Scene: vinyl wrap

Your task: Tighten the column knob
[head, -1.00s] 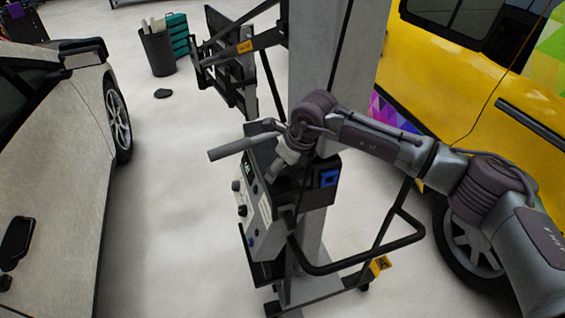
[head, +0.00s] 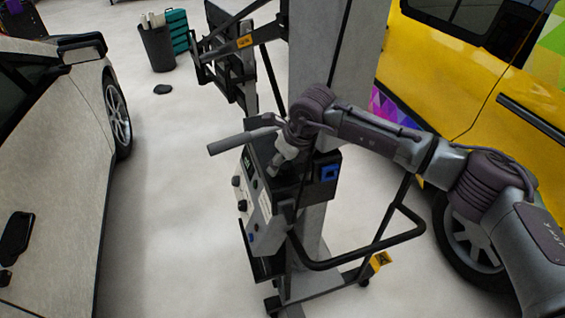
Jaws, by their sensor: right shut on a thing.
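A tall grey column (head: 318,60) rises from a wheeled stand in the middle of the head view. My right arm comes in from the right, and its gripper (head: 275,168) points down at the top of the dark control box, close to the column's front. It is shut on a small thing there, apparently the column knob. The knob itself is hidden by the gripper and wrist, so its shape and fit cannot be seen. My left gripper is not in view.
The control box's pale panel (head: 254,205) carries dark knobs. A grey bar handle (head: 235,140) sticks out left. A black push rail (head: 370,255) curves at lower right. A pale car (head: 60,170) stands left, a yellow vehicle (head: 440,80) right. Open floor lies between car and stand.

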